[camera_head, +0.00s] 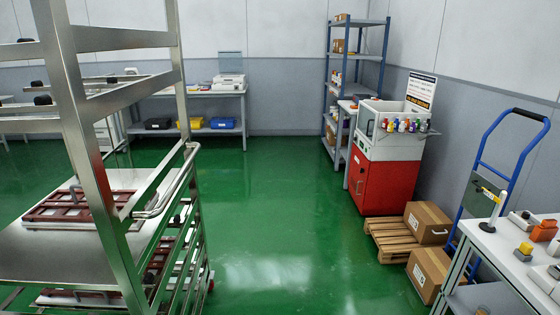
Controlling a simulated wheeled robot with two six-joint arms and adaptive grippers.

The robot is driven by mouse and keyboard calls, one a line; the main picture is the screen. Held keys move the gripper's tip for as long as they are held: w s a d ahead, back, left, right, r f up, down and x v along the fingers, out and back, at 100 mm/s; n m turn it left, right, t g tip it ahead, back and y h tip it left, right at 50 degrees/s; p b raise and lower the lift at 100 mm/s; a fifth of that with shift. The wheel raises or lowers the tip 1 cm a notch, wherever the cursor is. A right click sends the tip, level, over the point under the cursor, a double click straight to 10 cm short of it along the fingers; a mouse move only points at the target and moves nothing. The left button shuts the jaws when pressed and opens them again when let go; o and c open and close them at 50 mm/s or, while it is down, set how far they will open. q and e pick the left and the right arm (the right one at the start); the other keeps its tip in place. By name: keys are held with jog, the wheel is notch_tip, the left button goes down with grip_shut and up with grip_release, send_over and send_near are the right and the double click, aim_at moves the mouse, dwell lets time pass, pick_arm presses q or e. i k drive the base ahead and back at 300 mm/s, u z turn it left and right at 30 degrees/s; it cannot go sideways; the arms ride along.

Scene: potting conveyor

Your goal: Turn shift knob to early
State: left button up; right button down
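I cannot make out a shift knob or any "early" marking in this view. Small control boxes stand on the white table (486,240) at the lower right. They include a box with a yellow button (525,248), an orange-topped piece (545,230) and a grey box (541,279) cut by the right edge. Whether one of them carries the knob is too small to tell. Neither of my grippers is in view.
A steel rack (85,130) with dark red trays fills the left side. A red and white machine (382,180), a wooden pallet (392,240), cardboard boxes (427,222) and a blue hand truck (520,165) line the right. The green floor (275,230) between is clear.

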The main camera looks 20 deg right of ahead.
aim_at(526, 215)
jog(key=z, duration=0.3)
jog(key=i, duration=1.3)
jog(key=z, duration=1.35)
jog(key=i, duration=0.95)
jog(key=z, duration=0.95)
